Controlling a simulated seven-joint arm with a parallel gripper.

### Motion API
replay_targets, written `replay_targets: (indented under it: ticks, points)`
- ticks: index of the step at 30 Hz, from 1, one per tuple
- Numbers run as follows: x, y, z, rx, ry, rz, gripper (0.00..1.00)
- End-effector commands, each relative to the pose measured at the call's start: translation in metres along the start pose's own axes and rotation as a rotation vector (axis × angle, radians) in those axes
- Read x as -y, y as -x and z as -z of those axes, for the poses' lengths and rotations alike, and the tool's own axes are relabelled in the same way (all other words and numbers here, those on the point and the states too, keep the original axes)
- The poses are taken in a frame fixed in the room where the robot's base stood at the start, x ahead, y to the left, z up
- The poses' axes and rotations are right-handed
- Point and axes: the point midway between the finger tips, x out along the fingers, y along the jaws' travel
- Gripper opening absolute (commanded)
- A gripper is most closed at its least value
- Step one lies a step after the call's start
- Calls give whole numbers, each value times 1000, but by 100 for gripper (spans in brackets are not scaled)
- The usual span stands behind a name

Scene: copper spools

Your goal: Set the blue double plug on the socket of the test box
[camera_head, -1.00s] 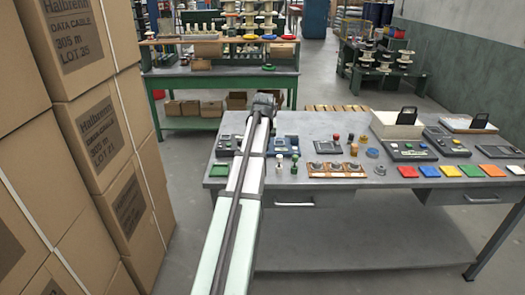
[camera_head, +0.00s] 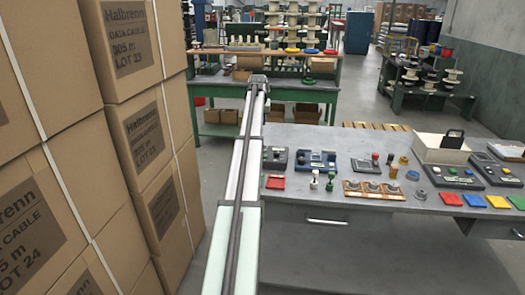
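My arm reaches away from the camera and ends in a dark grey block (camera_head: 258,82), left of the grey table's back left corner in the picture. The fingers of my gripper cannot be made out there. A blue-topped box (camera_head: 316,160) lies near the table's left end, with a dark grey box (camera_head: 275,158) to its left. Either may be the test box; I cannot tell which. I cannot pick out a blue double plug for sure at this size. Small plug-like pieces stand nearby: one with a red top (camera_head: 375,158) and a green one (camera_head: 330,182).
The grey table (camera_head: 440,225) also bears a wooden rack (camera_head: 373,190), coloured pads such as a red one (camera_head: 275,182), and a pale open bin (camera_head: 440,149). Stacked cartons (camera_head: 140,130) stand close on the left. A green bench (camera_head: 290,93) with spools is behind.

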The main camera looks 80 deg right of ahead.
Motion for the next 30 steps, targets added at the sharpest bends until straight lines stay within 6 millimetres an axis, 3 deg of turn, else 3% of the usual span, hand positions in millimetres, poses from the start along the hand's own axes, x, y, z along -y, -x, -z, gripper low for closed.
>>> replay_targets:
  ticks: [1, 3, 15, 30]
  points:
    - [-4, -2, 20, 0, -49, -21, 0]
    - [-8, -3, 25, -1, -115, -49, 0]
    - [-14, -6, 19, 0, -307, -131, 0]
    - [-14, -62, -4, -1, -308, -132, 0]
